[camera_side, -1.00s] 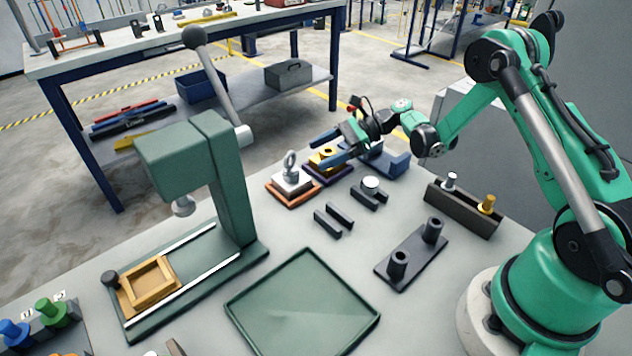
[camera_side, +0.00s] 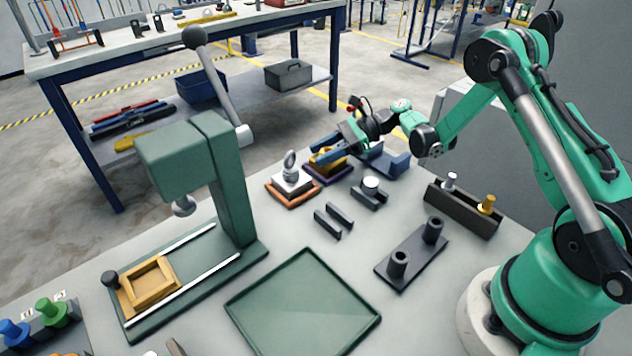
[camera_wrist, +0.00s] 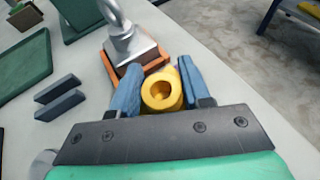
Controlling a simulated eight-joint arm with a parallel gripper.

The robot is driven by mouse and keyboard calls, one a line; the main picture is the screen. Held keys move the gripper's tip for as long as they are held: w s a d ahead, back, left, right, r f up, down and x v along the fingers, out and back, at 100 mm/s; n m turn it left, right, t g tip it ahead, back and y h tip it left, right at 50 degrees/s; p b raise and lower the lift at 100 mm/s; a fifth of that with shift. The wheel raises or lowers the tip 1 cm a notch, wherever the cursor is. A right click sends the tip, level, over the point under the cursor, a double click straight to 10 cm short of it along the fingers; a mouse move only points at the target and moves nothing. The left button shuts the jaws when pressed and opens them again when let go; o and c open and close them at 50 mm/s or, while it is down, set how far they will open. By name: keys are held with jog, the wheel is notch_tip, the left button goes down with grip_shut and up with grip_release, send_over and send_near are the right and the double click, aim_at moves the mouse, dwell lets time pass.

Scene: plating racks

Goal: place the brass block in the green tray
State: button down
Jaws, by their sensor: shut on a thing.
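In the side view the brass block (camera_side: 322,157) is partly hidden by the fingers of my gripper (camera_side: 328,158). It is at a dark purple base (camera_side: 330,174), and I cannot tell whether it touches that base. The green tray (camera_side: 302,305) lies flat and empty at the front middle of the table. Its corner also shows in the wrist view (camera_wrist: 25,62).
A silver block with a ring (camera_side: 291,180) stands on an orange base, close left of my gripper. A blue bracket (camera_side: 385,161) is close right. Dark rails (camera_side: 333,220), a two-post plate (camera_side: 411,256) and a green press (camera_side: 230,185) stand around the tray.

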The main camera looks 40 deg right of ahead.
jog(key=shift+r, duration=0.1)
jog(key=s+a+r+m+t+h, duration=0.1)
jog(key=a+r+m+t+h, duration=0.1)
jog(key=r, duration=1)
jog(key=s+a+r+m+t+h, duration=0.1)
jog(key=r+m+t+h, duration=0.3)
jog(key=r, duration=0.9)
jog(key=shift+s+a+m+t+h, duration=0.4)
jog(key=shift+m+h, duration=0.7)
jog(key=shift+m, duration=0.5)
jog(key=shift+w, duration=0.15)
jog(key=w+d+f+n+g+y, duration=0.2)
jog(key=d+f+n+g+y, duration=0.2)
jog(key=n+y, duration=0.4)
jog(key=shift+w+f+n+g, duration=0.25)
jog(key=shift+f+n+g, duration=0.4)
jog(key=shift+g, duration=0.75)
jog(key=shift+f, duration=0.1)
